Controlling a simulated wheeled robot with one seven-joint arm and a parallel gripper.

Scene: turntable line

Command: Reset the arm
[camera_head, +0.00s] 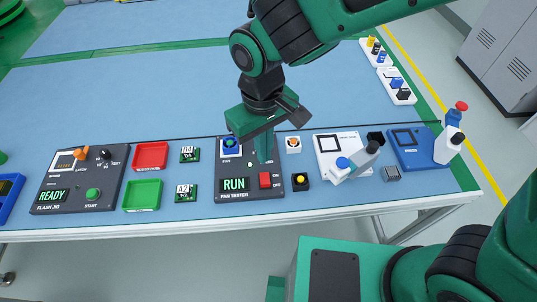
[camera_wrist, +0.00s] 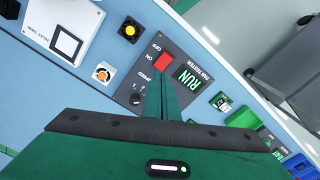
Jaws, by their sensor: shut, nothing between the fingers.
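My gripper (camera_head: 264,161) is shut and empty, pointing down over the fan tester (camera_head: 237,195). Its fingers also show in the wrist view (camera_wrist: 158,82), closed together, with the tips beside the red rocker switch (camera_wrist: 162,63). I cannot tell whether they touch the panel. The tester's green display (camera_head: 235,184) reads RUN. The red switch (camera_head: 265,180) sits right of the display, by ON and OFF labels. A blue fan (camera_head: 230,145) sits at the tester's upper left. A speed knob (camera_wrist: 136,98) shows in the wrist view; the gripper hides it in the head view.
Left are the flash jig (camera_head: 80,172) reading READY, a red tray (camera_head: 150,155), a green tray (camera_head: 143,194) and two green boards. Right are loose fans (camera_head: 293,144), a white fixture (camera_head: 328,145) and a blue press (camera_head: 405,147) with bottle-like items. The blue table behind is largely clear.

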